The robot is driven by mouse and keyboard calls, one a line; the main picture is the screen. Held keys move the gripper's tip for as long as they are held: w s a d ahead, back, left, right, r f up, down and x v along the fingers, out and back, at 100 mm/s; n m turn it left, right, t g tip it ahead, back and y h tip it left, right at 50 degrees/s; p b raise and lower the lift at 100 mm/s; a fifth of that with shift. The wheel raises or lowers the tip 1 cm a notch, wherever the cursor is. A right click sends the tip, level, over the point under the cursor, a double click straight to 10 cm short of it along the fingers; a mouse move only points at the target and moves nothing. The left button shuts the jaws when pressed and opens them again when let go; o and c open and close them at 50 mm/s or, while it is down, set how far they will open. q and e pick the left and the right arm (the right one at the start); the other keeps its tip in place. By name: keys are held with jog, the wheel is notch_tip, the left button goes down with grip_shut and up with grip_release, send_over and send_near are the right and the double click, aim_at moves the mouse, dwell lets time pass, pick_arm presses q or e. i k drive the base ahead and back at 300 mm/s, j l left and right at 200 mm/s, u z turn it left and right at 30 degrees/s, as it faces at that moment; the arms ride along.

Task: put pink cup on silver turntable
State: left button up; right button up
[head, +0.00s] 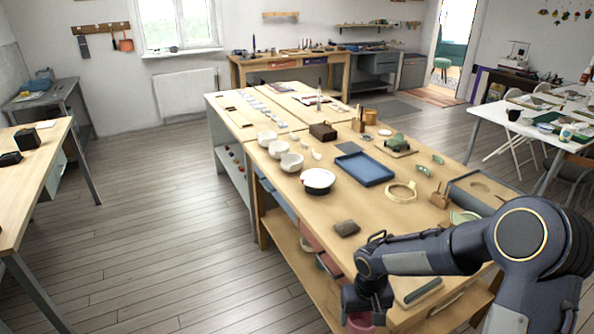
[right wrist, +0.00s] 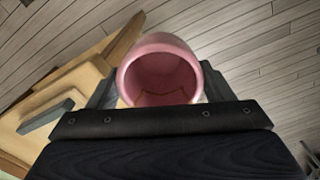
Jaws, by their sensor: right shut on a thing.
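The pink cup (right wrist: 160,72) is in my right gripper (right wrist: 158,95). In the right wrist view its round mouth faces the camera, with a jaw at either side. In the head view the cup (head: 360,322) shows only in part at the bottom edge, below the dark right gripper (head: 366,304), beside the workbench's near edge. The right gripper is shut on it. I cannot clearly make out a silver turntable; a white bowl (head: 318,177) on the bench sits on a low dark round base. My left gripper is not in view.
The long wooden bench (head: 300,212) holds a blue tray (head: 364,168), a wooden ring (head: 401,192), a dark grey block (head: 346,228) and several white bowls. Floor shows below the cup in the wrist view.

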aim_at(318, 177)
jog(key=i+j, duration=0.3)
jog(key=i, duration=0.25)
jog(key=i+j, duration=0.3)
jog(key=i, duration=0.2)
jog(key=i+j, duration=0.3)
jog(key=i, duration=0.25)
